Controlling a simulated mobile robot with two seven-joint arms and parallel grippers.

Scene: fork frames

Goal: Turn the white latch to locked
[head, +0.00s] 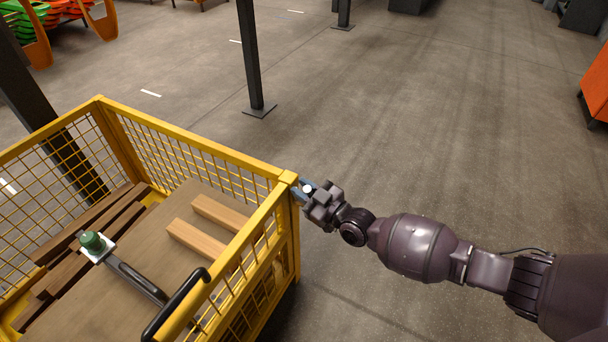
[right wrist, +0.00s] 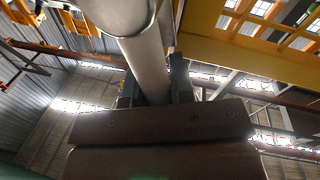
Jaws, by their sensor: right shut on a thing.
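The white latch (head: 307,188) shows as a small pale end at the near right corner post of the yellow mesh cart. In the right wrist view the latch (right wrist: 148,62) is a smooth pale bar running up from between the fingers. My right gripper (head: 307,191) is shut on it, with one dark finger on each side in the right wrist view (right wrist: 154,88). The fingers and the post hide most of the latch in the head view, so I cannot tell its turn there. My left gripper is not in view.
The yellow mesh cart (head: 205,147) holds wooden planks (head: 196,240) and a dark bar with a green knob (head: 92,241). A black handle (head: 177,303) sits on its near side. A dark post (head: 251,60) stands behind. The floor on the right is clear up to an orange cabinet (head: 597,85).

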